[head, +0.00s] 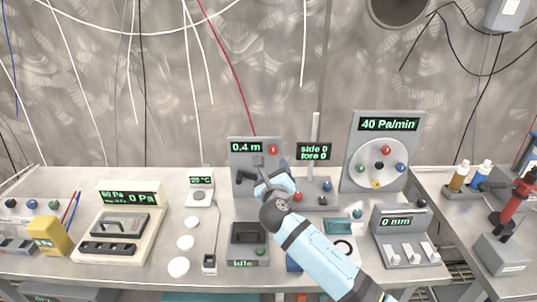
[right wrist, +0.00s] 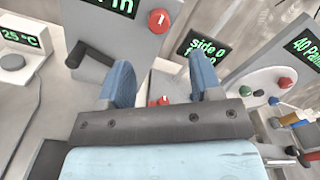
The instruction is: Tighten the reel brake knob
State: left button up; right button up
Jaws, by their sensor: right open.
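The grey reel panel (head: 243,160) stands upright in the middle of the bench, with a "0.4 m" display. A red knob (head: 273,149) sits at its upper right and looks like the brake knob; it also shows in the right wrist view (right wrist: 158,20). A dark handle (right wrist: 90,60) sticks out of the panel. My right gripper (head: 264,174) is in front of the panel, below the red knob. Its two blue fingers (right wrist: 160,64) are apart with nothing held between them, and the knob lies beyond their tips. My left gripper is out of view.
A small box with another red knob (right wrist: 163,100) lies behind the finger gap. A grey dial panel (head: 356,126) reading "40 Pa/min" stands to the right. A "25 °C" unit (head: 201,183) is to the left. Bottles (head: 460,176) stand far right.

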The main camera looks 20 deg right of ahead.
aim_at(273, 152)
jog(key=b+x, duration=0.1)
jog(key=x, duration=0.9)
jog(key=shift+w+f, duration=0.1)
jog(key=shift+w, duration=0.2)
jog(key=c, duration=0.9)
